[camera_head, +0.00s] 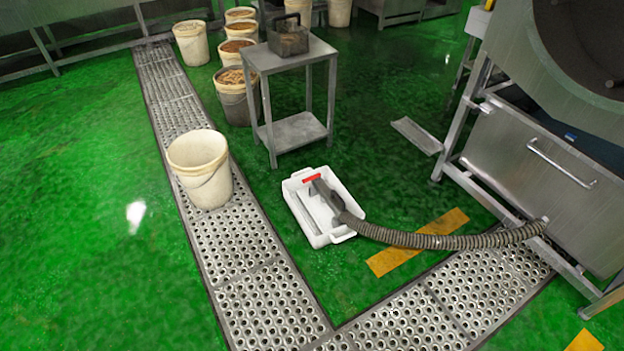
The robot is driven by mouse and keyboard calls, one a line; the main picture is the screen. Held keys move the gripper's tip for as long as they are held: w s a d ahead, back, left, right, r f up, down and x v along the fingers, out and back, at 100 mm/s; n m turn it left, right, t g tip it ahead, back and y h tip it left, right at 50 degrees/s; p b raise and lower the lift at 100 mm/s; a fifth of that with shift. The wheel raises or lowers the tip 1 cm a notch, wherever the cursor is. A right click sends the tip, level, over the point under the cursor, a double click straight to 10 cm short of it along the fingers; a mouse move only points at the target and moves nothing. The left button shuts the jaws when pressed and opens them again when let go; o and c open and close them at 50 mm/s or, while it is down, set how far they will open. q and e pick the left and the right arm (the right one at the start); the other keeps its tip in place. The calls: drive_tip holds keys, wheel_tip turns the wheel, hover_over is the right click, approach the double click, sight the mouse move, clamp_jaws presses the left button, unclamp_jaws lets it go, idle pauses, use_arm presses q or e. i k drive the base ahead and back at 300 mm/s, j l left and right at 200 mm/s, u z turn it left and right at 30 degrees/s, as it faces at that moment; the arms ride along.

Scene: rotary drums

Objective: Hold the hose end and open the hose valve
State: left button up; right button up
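A ribbed grey-brown hose (450,240) runs from the steel machine at the right to a white tray (347,203) on the green floor. The dark hose end (327,194) lies in the tray, pointing up and to the left. A small red part (312,178), which looks like the valve handle, sits on the hose end and lies crosswise to it. I cannot tell from it whether the valve is open. Neither of my grippers shows in the head view.
A steel drum machine (535,165) on legs stands at the right. A steel side table (293,130) stands behind the tray. An empty cream bucket (201,168) stands on the floor grating (240,245). Several filled buckets line the back. Green floor at the left is clear.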

sight(317, 177)
drive_tip(key=i+j+z, duration=0.25)
drive_tip(key=i+j, duration=0.15)
drive_tip(key=i, duration=0.25)
drive_tip(key=i+j+z, duration=0.25)
drive_tip(key=i+j, duration=0.25)
drive_tip(key=i, duration=0.1)
